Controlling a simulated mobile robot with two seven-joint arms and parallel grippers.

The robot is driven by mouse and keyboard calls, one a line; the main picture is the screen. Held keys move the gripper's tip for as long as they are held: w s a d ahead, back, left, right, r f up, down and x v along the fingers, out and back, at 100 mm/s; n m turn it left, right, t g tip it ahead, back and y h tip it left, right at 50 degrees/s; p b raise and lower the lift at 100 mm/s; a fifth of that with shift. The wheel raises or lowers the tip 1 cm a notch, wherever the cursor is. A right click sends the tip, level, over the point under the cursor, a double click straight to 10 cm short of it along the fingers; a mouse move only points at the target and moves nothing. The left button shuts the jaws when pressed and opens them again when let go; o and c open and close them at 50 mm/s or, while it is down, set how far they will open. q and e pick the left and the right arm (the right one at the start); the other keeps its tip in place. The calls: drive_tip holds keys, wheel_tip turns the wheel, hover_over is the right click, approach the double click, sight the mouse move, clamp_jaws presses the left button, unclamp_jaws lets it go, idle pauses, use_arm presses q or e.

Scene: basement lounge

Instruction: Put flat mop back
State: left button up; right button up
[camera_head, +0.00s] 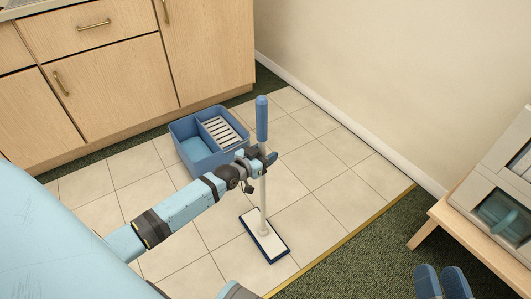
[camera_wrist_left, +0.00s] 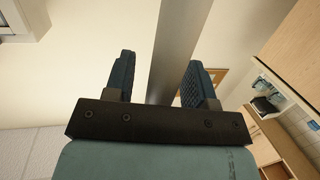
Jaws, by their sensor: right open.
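The flat mop (camera_head: 263,190) stands upright on the tiled floor, with a blue grip on top, a pale pole and a flat white head with a dark blue edge. My left gripper (camera_head: 264,160) is at the pole just below the blue grip. In the left wrist view the pole (camera_wrist_left: 172,50) is between the two fingers of my left gripper (camera_wrist_left: 160,80). The fingers are apart, with a gap showing between the left finger and the pole. My right gripper (camera_head: 443,282) is open and empty at the bottom right, over the green carpet.
A blue bucket (camera_head: 193,152) with an open compartment and a white slatted compartment stands left of the mop, near the wooden cabinets (camera_head: 115,85). A wooden stand (camera_head: 470,240) with a grey appliance (camera_head: 497,190) is at the right. Tiles right of the mop are clear, up to the wall.

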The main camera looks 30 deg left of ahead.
use_arm(q)
drive_tip(key=shift+r, duration=0.2)
drive_tip(key=p+v, duration=0.4)
drive_tip(key=v, duration=0.8)
use_arm(e)
drive_tip(key=r, duration=0.2)
drive_tip(key=r+t, duration=0.2)
drive_tip(key=r, duration=0.1)
drive_tip(key=shift+s+d+r, duration=0.2)
drive_tip(key=shift+d+r, duration=0.05)
drive_tip(key=shift+r, duration=0.1)
use_arm(q)
drive_tip(key=shift+a, duration=0.1)
